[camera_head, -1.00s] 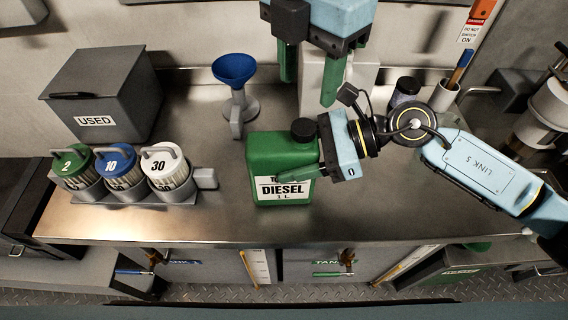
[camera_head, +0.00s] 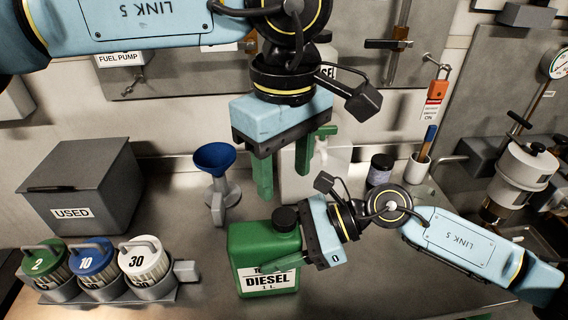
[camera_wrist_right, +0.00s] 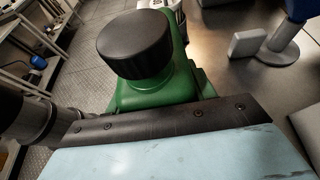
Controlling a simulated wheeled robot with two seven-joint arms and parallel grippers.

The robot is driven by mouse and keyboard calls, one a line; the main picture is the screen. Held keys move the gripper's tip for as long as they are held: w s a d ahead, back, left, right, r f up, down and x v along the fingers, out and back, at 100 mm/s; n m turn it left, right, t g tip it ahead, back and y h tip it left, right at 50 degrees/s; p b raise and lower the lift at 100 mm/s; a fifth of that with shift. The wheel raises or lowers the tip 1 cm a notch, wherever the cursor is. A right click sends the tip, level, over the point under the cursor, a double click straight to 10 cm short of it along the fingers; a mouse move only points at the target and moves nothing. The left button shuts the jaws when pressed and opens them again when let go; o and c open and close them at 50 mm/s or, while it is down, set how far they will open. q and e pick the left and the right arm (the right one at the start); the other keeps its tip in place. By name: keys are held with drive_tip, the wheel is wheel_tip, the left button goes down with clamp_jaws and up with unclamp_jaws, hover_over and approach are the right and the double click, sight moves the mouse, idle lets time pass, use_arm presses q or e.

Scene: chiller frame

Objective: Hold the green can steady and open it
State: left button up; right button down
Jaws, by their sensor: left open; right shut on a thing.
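The green can (camera_head: 262,254), labelled DIESEL, stands upright on the metal bench with its black cap (camera_head: 285,219) on. The can and its cap (camera_wrist_right: 134,44) also show close up in the right wrist view. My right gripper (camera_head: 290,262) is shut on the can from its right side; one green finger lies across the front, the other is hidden. My left gripper (camera_head: 283,176) is open and empty, pointing down above and behind the cap, apart from it.
A blue funnel (camera_head: 215,160) on a stand is behind the can. A white container (camera_head: 300,184) stands behind my left fingers. A grey USED box (camera_head: 85,180) and several numbered canisters (camera_head: 92,262) are at left. A cup (camera_head: 416,168) and dark jar (camera_head: 380,170) are at right.

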sight(284, 216)
use_arm(q)
drive_tip(key=m, duration=0.7)
drive_tip(key=shift+m, duration=0.4)
drive_tip(key=m, duration=0.3)
drive_tip(key=shift+m, duration=0.4)
drive_tip(key=m, duration=0.5)
drive_tip(key=shift+f, duration=4)
drive_tip(key=shift+c, duration=0.3)
